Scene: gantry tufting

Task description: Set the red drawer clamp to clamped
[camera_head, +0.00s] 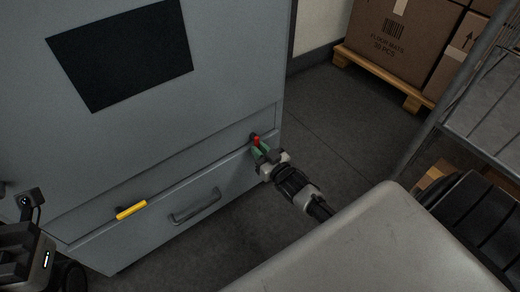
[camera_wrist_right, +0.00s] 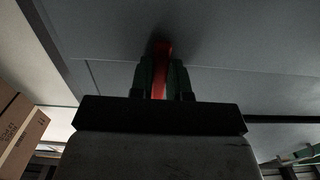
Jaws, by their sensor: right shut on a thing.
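The red drawer clamp (camera_head: 257,139) sits on the grey cabinet front near its right edge, just above the drawer (camera_head: 155,226). My right gripper (camera_head: 261,150) reaches it from the lower right. In the right wrist view the clamp is a red bar (camera_wrist_right: 161,66) between the green fingers of my right gripper (camera_wrist_right: 162,78), which are shut on it. Most of the clamp's base is hidden by the fingers. My left gripper does not show clearly in the head view.
A yellow clamp handle (camera_head: 131,210) is at the drawer's left, with the drawer handle (camera_head: 196,207) between the clamps. Boxes (camera_head: 385,40) on a pallet (camera_head: 385,77) stand at the back right. A grey metal rack (camera_head: 447,110) is at the right. Dark floor lies between.

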